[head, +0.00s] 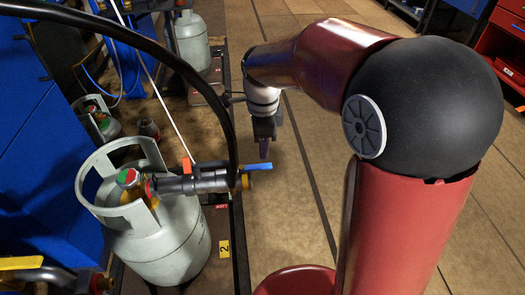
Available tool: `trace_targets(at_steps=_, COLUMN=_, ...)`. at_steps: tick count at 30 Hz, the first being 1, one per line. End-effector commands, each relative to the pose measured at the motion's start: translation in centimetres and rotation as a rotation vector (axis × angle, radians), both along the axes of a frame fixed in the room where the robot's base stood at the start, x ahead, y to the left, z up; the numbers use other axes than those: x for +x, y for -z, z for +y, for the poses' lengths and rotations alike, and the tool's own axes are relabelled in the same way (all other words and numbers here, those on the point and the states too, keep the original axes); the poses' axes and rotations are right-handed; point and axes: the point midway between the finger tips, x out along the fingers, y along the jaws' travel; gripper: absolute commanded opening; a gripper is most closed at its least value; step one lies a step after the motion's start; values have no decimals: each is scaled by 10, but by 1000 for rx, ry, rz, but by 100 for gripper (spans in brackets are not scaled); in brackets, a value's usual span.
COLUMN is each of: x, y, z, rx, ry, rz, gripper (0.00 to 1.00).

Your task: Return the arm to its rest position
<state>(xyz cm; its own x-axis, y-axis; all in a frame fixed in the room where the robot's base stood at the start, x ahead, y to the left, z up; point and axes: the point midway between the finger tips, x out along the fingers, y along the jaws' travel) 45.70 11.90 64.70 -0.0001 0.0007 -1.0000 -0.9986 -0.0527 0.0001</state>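My red arm with its black joint cover fills the right half of the head view, bent at the elbow and reaching toward the middle. My gripper (265,146) hangs pointing down at the end of the silver wrist, above the floor to the right of the scale platform's edge. It is apart from the gas cylinder and the valve. Its fingers are small and dark here, so I cannot tell whether they are open or shut. No object shows clearly in it.
A grey gas cylinder (165,245) stands at the lower left, with a valve fitting (200,184), a blue lever (257,166) and a black hose beside my gripper. Another cylinder (192,45) stands farther back. Blue cabinets (40,170) line the left. The wooden floor (285,215) is clear.

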Motion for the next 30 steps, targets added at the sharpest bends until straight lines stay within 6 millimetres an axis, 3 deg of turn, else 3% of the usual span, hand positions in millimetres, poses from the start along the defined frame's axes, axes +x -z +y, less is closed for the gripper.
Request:
trace_targets(at_steps=4, x=0, y=-9, z=0, rx=0, ry=0, rz=-1, gripper=38)
trace_targets(at_steps=20, x=-2, y=-12, z=-3, rx=3, ry=-21, rz=-8, gripper=38)
trace_targets(at_steps=25, x=-25, y=-37, z=-28, rx=22, ry=-222, rz=-80, gripper=38)
trace_targets(at_steps=30, x=-72, y=-65, z=-65, rx=-6, ry=-596, rz=-212, gripper=38)
